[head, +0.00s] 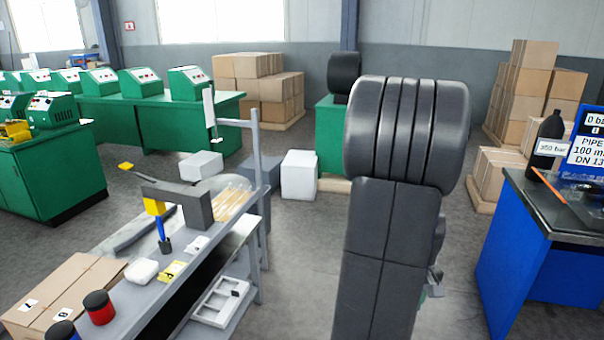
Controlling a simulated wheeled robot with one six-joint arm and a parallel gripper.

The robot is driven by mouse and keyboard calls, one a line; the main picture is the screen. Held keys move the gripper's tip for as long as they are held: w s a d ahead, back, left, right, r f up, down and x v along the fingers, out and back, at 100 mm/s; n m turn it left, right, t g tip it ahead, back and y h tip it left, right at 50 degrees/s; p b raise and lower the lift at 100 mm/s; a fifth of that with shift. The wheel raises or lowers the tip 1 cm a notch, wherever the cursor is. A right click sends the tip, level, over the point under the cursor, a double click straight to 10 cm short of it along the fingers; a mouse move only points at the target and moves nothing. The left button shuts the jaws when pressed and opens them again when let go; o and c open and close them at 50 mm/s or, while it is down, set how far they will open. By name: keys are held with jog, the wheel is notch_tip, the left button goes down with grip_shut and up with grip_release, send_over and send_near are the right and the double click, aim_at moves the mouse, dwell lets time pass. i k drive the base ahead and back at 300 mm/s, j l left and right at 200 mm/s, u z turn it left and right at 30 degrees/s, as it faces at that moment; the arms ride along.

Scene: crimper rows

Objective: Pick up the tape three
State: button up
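No thing in the head view can be clearly read as tape three. On the grey workbench (148,300) at the lower left stand a red round item with a black top (99,308) and a blue one with a black top (62,330), cut by the lower edge; I cannot tell whether either is tape. A yellow labelled piece (173,271) and a white block (142,271) lie further along the bench. My dark grey arm fills the middle right and hides what is behind it. My gripper's fingers do not show.
A cardboard box (62,293) sits left of the bench. A grey upright post (256,180) rises at its far end. A blue cabinet (525,255) with a black bottle (547,140) stands at right. Green machine tables (150,125) and stacked cartons (262,80) are behind. Floor between is open.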

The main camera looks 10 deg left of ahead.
aim_at(234, 206)
jog(key=i+l+u, duration=0.2)
jog(key=i, duration=1.45)
jog(key=i+j+u, duration=0.1)
jog(key=i+u, duration=0.2)
jog(key=u, duration=0.15)
jog(key=i+u, duration=0.35)
jog(key=u, duration=0.15)
jog(key=i+l+u, duration=0.15)
jog(key=i+u, duration=0.15)
jog(key=u, duration=0.15)
jog(key=i+u, duration=0.35)
jog(key=u, duration=0.2)
